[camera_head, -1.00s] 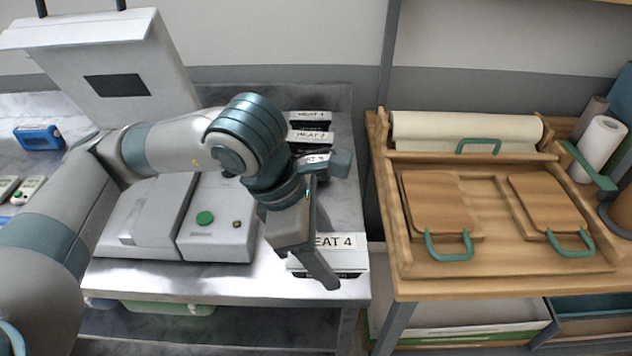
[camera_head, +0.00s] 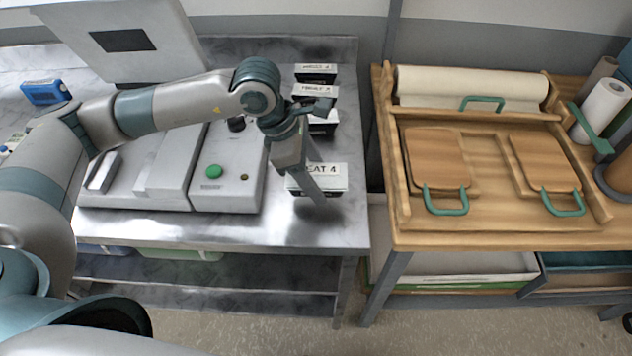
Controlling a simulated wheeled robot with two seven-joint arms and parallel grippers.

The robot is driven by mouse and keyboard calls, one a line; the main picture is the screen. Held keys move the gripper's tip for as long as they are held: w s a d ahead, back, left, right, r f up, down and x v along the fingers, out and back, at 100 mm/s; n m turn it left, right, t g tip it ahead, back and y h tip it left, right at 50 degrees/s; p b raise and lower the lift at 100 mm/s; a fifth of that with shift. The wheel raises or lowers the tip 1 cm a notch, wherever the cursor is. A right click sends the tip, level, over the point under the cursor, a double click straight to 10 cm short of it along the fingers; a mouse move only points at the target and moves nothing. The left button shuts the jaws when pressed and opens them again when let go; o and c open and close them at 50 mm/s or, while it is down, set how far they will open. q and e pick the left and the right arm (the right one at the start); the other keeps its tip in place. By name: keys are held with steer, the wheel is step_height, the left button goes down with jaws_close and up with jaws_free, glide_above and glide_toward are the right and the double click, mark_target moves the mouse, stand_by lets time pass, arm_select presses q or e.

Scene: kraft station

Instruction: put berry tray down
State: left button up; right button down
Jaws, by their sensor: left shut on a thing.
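My left gripper (camera_head: 314,184) points down over the right part of the steel table (camera_head: 240,232). It is shut on a small black-and-white box labelled HEAT 4 (camera_head: 334,178), near the table's right edge. The fingers cover part of the box and its label. I cannot tell whether the bottom of the box touches the steel top. No berries show, so I cannot confirm that this box is the berry tray. My right gripper is not in view.
More labelled boxes (camera_head: 316,74) stand in a row behind the held one. A grey machine with a green button (camera_head: 214,171) stands to the left. A wooden table (camera_head: 490,226) with two handled boards (camera_head: 438,158) is at the right, across a gap.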

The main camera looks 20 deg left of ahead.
arm_select(q)
steer(key=shift+f, duration=0.2)
step_height(320, 180, down, 3)
steer(key=shift+f+p, duration=0.2)
steer(key=shift+p, duration=0.8)
steer(key=shift+f, duration=0.2)
steer(key=shift+f+b, duration=0.2)
steer(key=shift+b, duration=0.15)
steer(key=o, duration=1.2)
steer(key=shift+c, duration=0.2)
steer(key=shift+r, duration=0.2)
